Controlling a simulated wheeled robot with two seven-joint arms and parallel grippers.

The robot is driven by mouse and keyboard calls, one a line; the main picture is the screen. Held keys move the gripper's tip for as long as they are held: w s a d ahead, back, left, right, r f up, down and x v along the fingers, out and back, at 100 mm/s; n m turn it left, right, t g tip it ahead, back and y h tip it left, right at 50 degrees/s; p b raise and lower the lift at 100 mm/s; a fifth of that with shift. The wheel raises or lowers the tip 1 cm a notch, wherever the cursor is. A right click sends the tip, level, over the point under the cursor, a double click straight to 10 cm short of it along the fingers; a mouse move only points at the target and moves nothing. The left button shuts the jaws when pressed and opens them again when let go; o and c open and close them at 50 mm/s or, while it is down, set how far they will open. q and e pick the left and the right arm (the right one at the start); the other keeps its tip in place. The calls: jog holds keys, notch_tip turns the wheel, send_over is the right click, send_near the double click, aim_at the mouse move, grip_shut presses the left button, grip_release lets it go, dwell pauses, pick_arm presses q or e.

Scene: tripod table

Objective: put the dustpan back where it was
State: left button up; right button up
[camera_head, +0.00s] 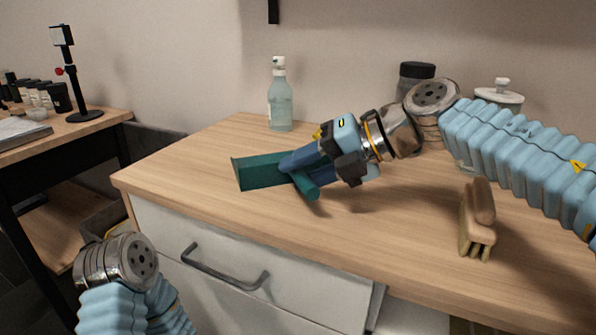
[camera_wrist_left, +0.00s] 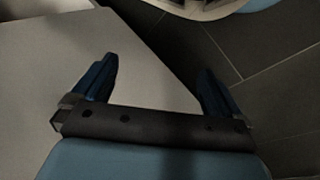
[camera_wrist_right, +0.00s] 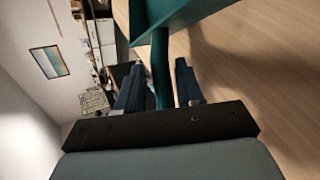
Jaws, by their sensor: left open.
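The dustpan (camera_head: 256,174) is teal green, its pan over the left part of the wooden tabletop, its handle toward the right. I cannot tell whether it rests on the wood or is slightly raised. My right gripper (camera_head: 292,164) comes in from the right over the handle. In the right wrist view the dustpan (camera_wrist_right: 180,14) shows at the top, its handle running down between the fingers of my right gripper (camera_wrist_right: 158,82), which are closed in on it. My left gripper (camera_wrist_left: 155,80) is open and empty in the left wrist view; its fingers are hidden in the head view.
A brush (camera_head: 478,218) stands at the right of the wooden tabletop (camera_head: 400,225). A drawer handle (camera_head: 225,275) sticks out below. Free wood lies around the dustpan.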

jog(key=p+v, duration=0.1)
jog(key=v, duration=0.9)
jog(key=shift+d+r, duration=0.15)
jog(key=shift+d, duration=0.25)
jog(key=shift+s+a, duration=0.1)
